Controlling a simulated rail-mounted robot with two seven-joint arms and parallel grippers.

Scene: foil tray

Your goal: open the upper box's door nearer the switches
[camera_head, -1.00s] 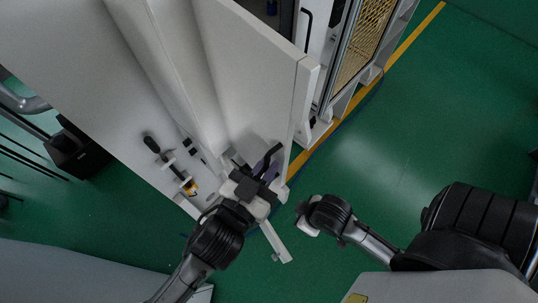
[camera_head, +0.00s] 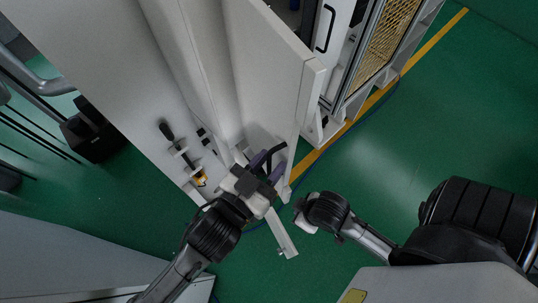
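A large white cabinet door (camera_head: 262,75) stands swung out in the upper middle of the head view. My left gripper (camera_head: 268,168) is at the lower end of this door, by a dark curved handle (camera_head: 276,150). Its fingers overlap the handle and door edge, and I cannot tell whether they grip. The switches (camera_head: 187,158), with a black lever and a yellow part, sit on the white panel left of the gripper. My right gripper (camera_head: 301,216) is right of the left one, over the floor, its fingers hidden or too small to read.
A machine with a yellow mesh panel (camera_head: 383,40) stands at upper right. A yellow floor line (camera_head: 425,49) runs beside it. Green floor (camera_head: 370,150) is open on the right. A black object (camera_head: 93,134) stands at left. A grey surface (camera_head: 75,270) fills the lower left.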

